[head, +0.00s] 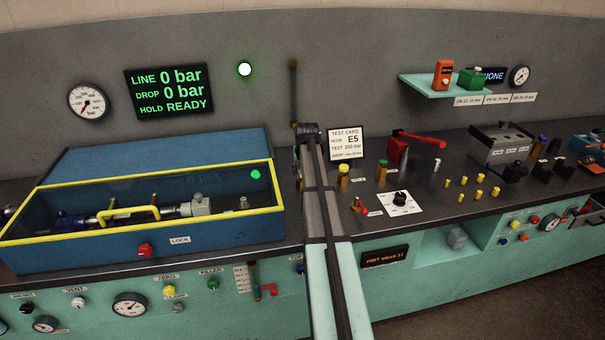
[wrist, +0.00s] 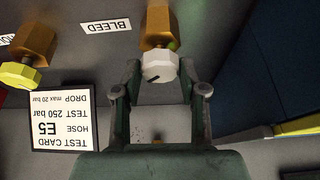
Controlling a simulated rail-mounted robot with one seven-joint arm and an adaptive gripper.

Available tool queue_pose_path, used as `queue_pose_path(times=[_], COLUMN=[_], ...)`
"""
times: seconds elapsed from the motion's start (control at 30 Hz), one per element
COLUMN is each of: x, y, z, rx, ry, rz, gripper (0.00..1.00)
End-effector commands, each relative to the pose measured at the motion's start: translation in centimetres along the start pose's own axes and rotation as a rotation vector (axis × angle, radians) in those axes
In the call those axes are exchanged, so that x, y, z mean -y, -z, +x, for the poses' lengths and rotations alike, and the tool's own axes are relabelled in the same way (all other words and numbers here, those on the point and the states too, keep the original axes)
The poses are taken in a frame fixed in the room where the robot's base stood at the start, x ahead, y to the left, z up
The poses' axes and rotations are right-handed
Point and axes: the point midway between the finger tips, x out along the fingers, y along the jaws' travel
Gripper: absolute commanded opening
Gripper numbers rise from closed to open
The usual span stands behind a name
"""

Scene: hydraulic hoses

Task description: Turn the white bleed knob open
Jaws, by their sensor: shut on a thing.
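The white bleed knob (wrist: 160,66) sits on the end of a brass valve body (wrist: 157,25) in the wrist view, with a short dark mark on its face. The BLEED label (wrist: 110,25) is beside it, upside down in this view. My gripper (wrist: 160,76) has one finger on each side of the knob and is shut on it. In the head view my arm hides the knob and the fingers.
A second brass valve with a yellow knob (wrist: 20,75) and the test card (wrist: 62,118) are close by. In the head view, a blue box with a yellow-framed clear lid (head: 150,205) stands left of my arm. The wall display (head: 168,91) reads 0 bar and READY.

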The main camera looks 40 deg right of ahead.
Motion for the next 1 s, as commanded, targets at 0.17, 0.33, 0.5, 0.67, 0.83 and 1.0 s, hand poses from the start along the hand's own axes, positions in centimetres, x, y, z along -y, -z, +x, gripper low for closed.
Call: queue_pose_path(times=[0.17, 0.33, 0.5, 0.67, 0.83, 1.0], x=[0.16, 0.28, 0.28, 0.37, 0.36, 0.33], y=[-0.03, 0.03, 0.08, 0.12, 0.13, 0.11], z=[0.16, 0.19, 0.22, 0.22, 0.18, 0.12], rx=[0.000, 0.001, 0.001, 0.002, 0.002, 0.003], ry=[-0.065, -0.126, -0.184, -0.228, -0.263, -0.284], rz=[0.154, 0.303, 0.441, 0.550, 0.636, 0.687], gripper=[0.07, 0.07, 0.07, 0.07, 0.07, 0.07])
